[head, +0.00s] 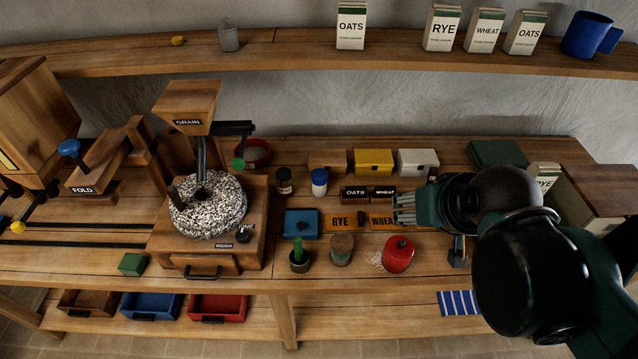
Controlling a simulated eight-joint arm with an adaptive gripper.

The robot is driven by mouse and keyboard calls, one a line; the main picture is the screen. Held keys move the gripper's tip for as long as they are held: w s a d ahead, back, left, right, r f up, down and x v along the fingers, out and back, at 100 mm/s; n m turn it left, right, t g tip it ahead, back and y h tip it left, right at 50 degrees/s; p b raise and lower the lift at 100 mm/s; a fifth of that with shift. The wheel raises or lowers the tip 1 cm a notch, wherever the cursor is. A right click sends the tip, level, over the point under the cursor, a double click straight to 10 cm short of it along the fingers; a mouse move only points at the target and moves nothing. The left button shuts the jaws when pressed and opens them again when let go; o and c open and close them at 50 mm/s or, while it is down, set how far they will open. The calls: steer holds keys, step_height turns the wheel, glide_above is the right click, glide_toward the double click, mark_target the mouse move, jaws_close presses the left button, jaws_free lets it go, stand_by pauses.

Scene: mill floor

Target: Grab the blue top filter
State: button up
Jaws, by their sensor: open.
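Two things here have blue tops, and I cannot tell for sure which is the filter. A small white cylinder with a blue top (319,183) stands upright behind the middle of the bench, beside a dark jar (284,181). A flat blue square piece (301,224) with a small dark part on it lies nearer the front, left of the orange RYE plate. My gripper (400,209) is open and empty, its fingers pointing left over the WHEAT labels. It is to the right of both blue-topped things and apart from them.
The stone mill (207,205) stands left of the blue pieces. A red canister (397,254), a spool-like piece (341,249) and a green-handled pot (299,258) stand along the front. Yellow (374,162) and white (417,162) boxes stand behind. A shelf (280,53) runs above.

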steer(key=shift+w, duration=0.1)
stand_by(0.3)
steer(key=n+g+p, duration=0.3)
steer(key=n+g, duration=0.2)
steer(key=n, duration=1.1)
glide_above(319, 173)
steer(key=s+d, duration=0.5)
steer(key=d, duration=0.1)
step_height(319, 173, down, 8)
steer(key=w+a+f+n, duration=0.1)
steer(key=a+f, duration=0.1)
steer(key=f, duration=0.1)
steer(key=w+a+f+n+g, duration=0.1)
steer(key=w+f, duration=0.1)
steer(key=f, duration=0.1)
steer(key=w+a+f+n+g, duration=0.1)
steer(key=w+a+f+n, duration=0.1)
steer(key=f, duration=0.1)
steer(key=shift+a+f, duration=0.2)
steer(key=shift+a, duration=0.15)
steer(key=shift+w+a+f+n, duration=0.15)
steer(key=shift+a+f+n, duration=0.15)
steer(key=shift+f, duration=0.1)
steer(key=shift+f, duration=0.1)
steer(key=shift+d+f, duration=0.1)
steer(key=shift+f, duration=1.15)
